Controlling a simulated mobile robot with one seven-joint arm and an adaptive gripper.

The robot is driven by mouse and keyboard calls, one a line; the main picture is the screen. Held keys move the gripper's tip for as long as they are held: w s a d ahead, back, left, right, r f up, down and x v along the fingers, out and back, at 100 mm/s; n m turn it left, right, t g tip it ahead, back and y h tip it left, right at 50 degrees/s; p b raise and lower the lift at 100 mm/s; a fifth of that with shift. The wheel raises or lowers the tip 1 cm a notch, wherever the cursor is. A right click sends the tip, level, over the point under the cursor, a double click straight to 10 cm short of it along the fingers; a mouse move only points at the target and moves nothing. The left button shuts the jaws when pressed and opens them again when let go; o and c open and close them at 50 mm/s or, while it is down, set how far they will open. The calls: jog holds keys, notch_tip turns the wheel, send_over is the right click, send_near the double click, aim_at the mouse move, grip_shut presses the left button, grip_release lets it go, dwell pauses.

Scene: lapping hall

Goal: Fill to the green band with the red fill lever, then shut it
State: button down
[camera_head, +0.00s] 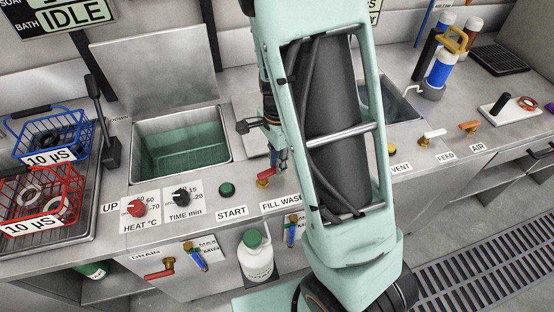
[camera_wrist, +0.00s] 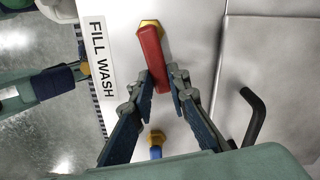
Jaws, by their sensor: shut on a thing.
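The red fill lever (camera_head: 268,174) sits on a brass fitting beside the FILL WASH label on the counter front. In the wrist view the red lever (camera_wrist: 153,58) has its free end between the fingertips of my gripper (camera_wrist: 161,82), which is shut on it. In the head view my gripper (camera_head: 284,158) is partly hidden behind my arm. The open wash bath (camera_head: 225,150) holds greenish liquid.
A red drain lever (camera_head: 158,273) is on the front panel. A blue-handled valve (camera_wrist: 155,150) is close below my fingers in the wrist view. A black bent handle (camera_wrist: 254,115) stands to the right. Blue (camera_head: 52,128) and red (camera_head: 42,192) baskets stand at left.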

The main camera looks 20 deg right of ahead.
jog(key=shift+s+r+m+p, duration=0.2)
jog(key=shift+s+m+p, duration=0.25)
jog(key=shift+m+p, duration=0.45)
jog(key=shift+s+d+f+m, duration=0.1)
jog(key=shift+f+m, duration=0.1)
jog(key=shift+m, duration=0.4)
jog(key=c, duration=1.8)
grip_release()
jog(key=shift+c, duration=0.2)
notch_tip(320, 180, up, 12)
